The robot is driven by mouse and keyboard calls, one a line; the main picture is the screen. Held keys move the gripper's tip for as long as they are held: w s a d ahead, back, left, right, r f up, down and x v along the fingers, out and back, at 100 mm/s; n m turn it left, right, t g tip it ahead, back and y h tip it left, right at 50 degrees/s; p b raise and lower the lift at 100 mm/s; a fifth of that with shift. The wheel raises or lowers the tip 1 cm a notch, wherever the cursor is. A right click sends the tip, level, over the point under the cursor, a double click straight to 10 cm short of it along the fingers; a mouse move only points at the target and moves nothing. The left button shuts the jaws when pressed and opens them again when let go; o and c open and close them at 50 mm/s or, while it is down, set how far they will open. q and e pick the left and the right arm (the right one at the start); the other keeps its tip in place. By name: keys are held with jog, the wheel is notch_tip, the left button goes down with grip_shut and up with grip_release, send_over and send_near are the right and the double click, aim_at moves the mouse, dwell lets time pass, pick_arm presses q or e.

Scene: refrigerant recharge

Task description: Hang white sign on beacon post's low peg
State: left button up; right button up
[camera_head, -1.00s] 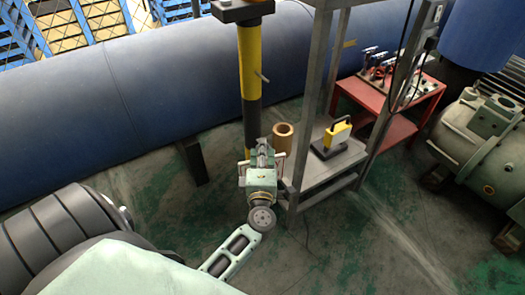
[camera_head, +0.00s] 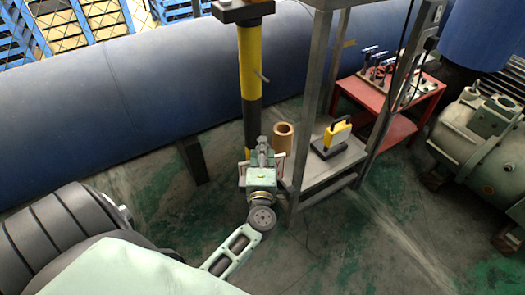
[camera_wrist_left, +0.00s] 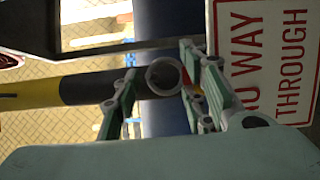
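The beacon post (camera_head: 250,60) is yellow and black and upright in the head view, with a peg (camera_head: 262,77) on its upper part. It also lies across the left of the left wrist view (camera_wrist_left: 88,88). My left gripper (camera_head: 262,142) is in front of the post's lower part. In the wrist view its fingers (camera_wrist_left: 160,75) stand apart, with a round grey ring-like end between them. The white sign (camera_wrist_left: 265,55), with red words, is beyond the right finger. In the head view only slivers show beside the gripper (camera_head: 281,163). What bears the sign is hidden.
A red table (camera_head: 390,125) with tools stands behind. A blue pipe (camera_head: 90,90) runs behind the post. Green machinery (camera_head: 485,140) is at right.

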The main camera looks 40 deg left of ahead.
pick_arm(q)
jog(key=shift+o, duration=0.9)
jog(key=shift+s, duration=0.1)
